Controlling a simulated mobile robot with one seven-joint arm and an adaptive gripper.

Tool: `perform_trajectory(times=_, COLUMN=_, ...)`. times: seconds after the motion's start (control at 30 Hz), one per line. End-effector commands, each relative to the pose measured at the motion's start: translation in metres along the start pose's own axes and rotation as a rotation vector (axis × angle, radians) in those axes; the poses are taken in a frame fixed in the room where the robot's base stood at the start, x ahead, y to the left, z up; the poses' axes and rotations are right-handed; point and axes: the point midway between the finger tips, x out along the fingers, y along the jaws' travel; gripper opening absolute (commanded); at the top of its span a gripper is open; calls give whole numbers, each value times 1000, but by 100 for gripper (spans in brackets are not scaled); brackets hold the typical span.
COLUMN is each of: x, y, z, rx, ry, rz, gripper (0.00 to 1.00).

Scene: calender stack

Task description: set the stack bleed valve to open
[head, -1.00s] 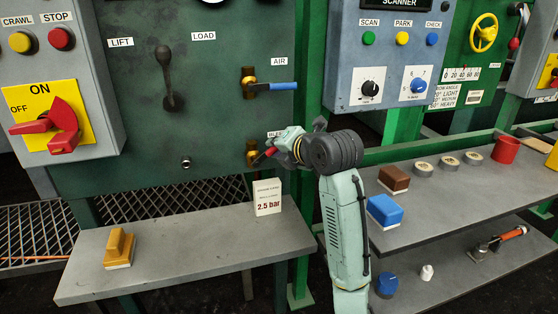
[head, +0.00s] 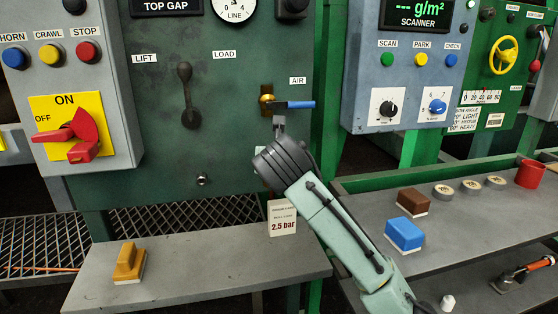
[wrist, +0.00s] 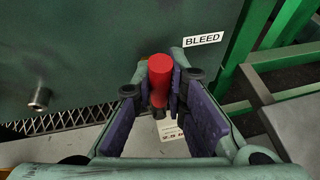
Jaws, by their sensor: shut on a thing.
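The stack bleed valve's red handle (wrist: 160,72) shows in the wrist view, left of the BLEED label (wrist: 203,39). It stands out from the green panel between the pads of my gripper (wrist: 162,84), which is shut on it. The handle runs up and down in that picture. The valve body is hidden, and I cannot tell its exact setting. In the head view my own wrist and arm cover the bleed valve and most of my gripper.
The air valve with a blue lever (head: 300,104) sits just above my gripper. A 2.5 bar card (head: 282,218) stands on the grey shelf (head: 200,262) below, with a yellow block (head: 129,262) to the left. A scanner box (head: 405,70) is at the right.

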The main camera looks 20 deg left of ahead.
Motion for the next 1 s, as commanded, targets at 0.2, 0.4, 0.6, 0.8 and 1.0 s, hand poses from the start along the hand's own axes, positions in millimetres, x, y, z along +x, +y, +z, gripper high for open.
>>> perform_trajectory(times=0.2, x=-1, y=5, z=-1, rx=-51, ry=-11, rz=-18, gripper=0)
perform_trajectory(times=0.4, x=-1, y=6, z=-1, rx=-63, ry=-13, rz=-22, gripper=0)
perform_trajectory(times=0.6, x=-1, y=6, z=-1, rx=-63, ry=-13, rz=-22, gripper=0)
perform_trajectory(times=0.8, x=-1, y=6, z=-1, rx=-63, ry=-13, rz=-21, gripper=20)
perform_trajectory(times=1.0, x=-1, y=6, z=-1, rx=-61, ry=-13, rz=-23, gripper=33)
